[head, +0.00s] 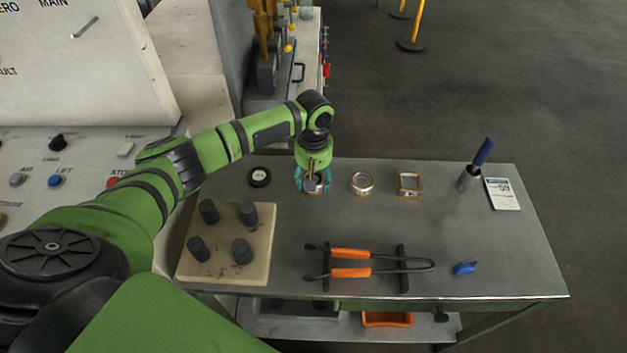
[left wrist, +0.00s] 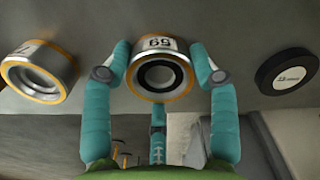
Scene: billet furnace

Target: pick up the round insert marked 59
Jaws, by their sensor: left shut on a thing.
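The round insert (left wrist: 159,72), a metal ring with orange edges and a dark bore, sits between the fingers of my left gripper (left wrist: 160,74). Its white label shows two digits that look like 59 or 69; they are too small to be sure. In the head view my left gripper (head: 313,180) points down at the table's back edge, shut on this insert (head: 313,187), which the fingers partly hide. I cannot tell whether it touches the tabletop. My right gripper is not in view.
Right of it stand another round insert (head: 361,183) and a squarish one (head: 410,183); a black puck (head: 259,177) lies left. A block with dark pegs (head: 262,262), orange-handled tongs (head: 350,272), a blue-handled tool (head: 483,152) and a card (head: 502,194) share the table (head: 510,265).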

